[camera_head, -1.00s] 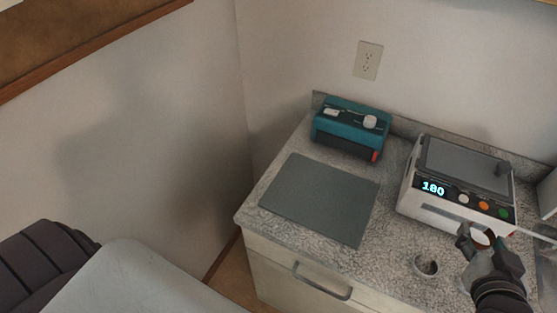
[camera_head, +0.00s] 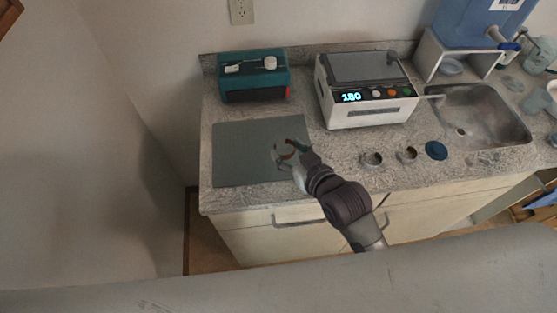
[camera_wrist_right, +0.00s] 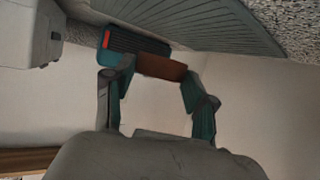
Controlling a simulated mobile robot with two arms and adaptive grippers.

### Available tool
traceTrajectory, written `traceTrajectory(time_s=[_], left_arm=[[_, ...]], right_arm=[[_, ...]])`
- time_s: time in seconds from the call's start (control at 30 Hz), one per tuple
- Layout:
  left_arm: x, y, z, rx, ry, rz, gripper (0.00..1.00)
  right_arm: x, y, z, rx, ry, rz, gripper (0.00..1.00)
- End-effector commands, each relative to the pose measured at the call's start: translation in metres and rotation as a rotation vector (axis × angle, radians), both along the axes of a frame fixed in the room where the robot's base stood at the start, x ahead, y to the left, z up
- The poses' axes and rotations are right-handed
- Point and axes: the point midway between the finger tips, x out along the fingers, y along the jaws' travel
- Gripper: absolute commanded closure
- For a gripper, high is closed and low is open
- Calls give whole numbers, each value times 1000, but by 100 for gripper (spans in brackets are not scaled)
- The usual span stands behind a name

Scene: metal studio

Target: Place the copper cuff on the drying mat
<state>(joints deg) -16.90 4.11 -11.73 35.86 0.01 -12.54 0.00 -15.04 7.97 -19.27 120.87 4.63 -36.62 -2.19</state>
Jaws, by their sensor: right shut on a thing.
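The drying mat (camera_head: 240,150) is a flat grey-green sheet on the left of the speckled counter, and its ribbed surface shows at the top of the right wrist view (camera_wrist_right: 215,22). My right gripper (camera_head: 288,152) is over the mat's right part, shut on the copper cuff (camera_head: 284,147). In the right wrist view the cuff (camera_wrist_right: 161,67) is a reddish-brown band between the two fingertips. It appears held above the mat; the exact height is hard to tell. My left gripper is not in view.
A teal device (camera_head: 253,78) stands behind the mat, and a white machine reading 180 (camera_head: 366,112) stands to its right. Two small rings (camera_head: 371,160) (camera_head: 407,155) and a dark blue disc (camera_head: 437,150) lie on the counter, left of the sink (camera_head: 470,125). The mat's left part is clear.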

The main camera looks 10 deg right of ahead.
Motion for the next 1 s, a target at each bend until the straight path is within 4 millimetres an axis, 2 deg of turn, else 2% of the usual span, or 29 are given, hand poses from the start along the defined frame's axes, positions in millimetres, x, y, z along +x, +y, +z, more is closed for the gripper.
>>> traceTrajectory(time_s=[0.1, 0.2, 0.5, 0.93, 0.97, 1.0], left_arm=[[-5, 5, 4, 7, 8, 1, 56], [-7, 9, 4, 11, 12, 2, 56], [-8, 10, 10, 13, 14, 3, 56], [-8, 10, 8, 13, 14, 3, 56], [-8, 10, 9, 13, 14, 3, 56], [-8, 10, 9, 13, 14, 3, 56]], right_arm=[[-1, 17, -9, 2, 2, -1, 72], [-2, 23, -14, 1, -1, 0, 72], [-2, 24, -51, -2, 1, 1, 72], [-2, 23, -58, -1, 0, 0, 72], [-2, 23, -58, 0, -1, 0, 39], [-2, 23, -57, 0, -1, 0, 33]])
